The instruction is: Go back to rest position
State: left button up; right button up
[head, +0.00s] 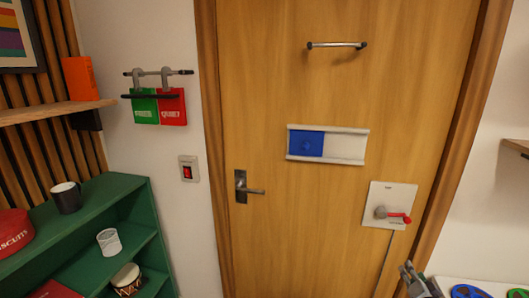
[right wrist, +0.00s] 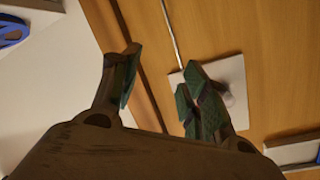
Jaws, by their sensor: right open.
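My right gripper (head: 411,270) shows at the bottom right edge of the head view, low in front of the door's right side. In the right wrist view its two dark green fingers (right wrist: 160,72) are spread apart with nothing between them. The white plate with a red-handled lever (head: 391,206) is above the gripper in the head view. In the right wrist view the same plate (right wrist: 233,90) lies partly hidden behind one finger. I cannot tell the exact gap between them. My left gripper is not in view.
A wooden door (head: 300,90) with a metal handle (head: 250,189) and a blue slider panel (head: 345,147) fills the middle. A green shelf (head: 120,190) stands at the left. A white surface with round coloured items (head: 468,291) lies at the bottom right.

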jog(key=s+a+f+n+g+y, duration=0.15)
jog(key=a+f, duration=0.25)
jog(key=f, duration=0.6)
jog(key=s+a+f+n+g, duration=0.2)
jog(key=s+a+f+n, duration=0.1)
jog(key=f, duration=0.6)
jog(key=s+a+f+n+g+y, duration=0.1)
jog(key=s+a+f+n, duration=0.2)
jog(key=f, duration=0.7)
jog(key=s+a+f+n+g+y, duration=0.1)
jog(key=s+a+f+g, duration=0.1)
jog(key=s+a+f, duration=0.45)
jog(key=s+a+f+n+g, duration=0.1)
jog(key=s+a+f+g, duration=0.15)
jog(key=s+f, duration=0.6)
jog(key=s+a+f+n+g, duration=0.1)
jog(key=s+a+f, duration=0.1)
jog(key=s, duration=0.8)
jog(key=s+a+f+n+g+y, duration=0.1)
jog(key=s+f, duration=0.4)
jog(key=s, duration=0.5)
jog(key=s+a+f+n+g, duration=0.1)
jog(key=s+a+f, duration=0.3)
jog(key=s, duration=0.6)
jog(key=shift+s+a+n+g, duration=0.35)
jog(key=shift+s+a+g, duration=0.1)
jog(key=shift+g, duration=0.45)
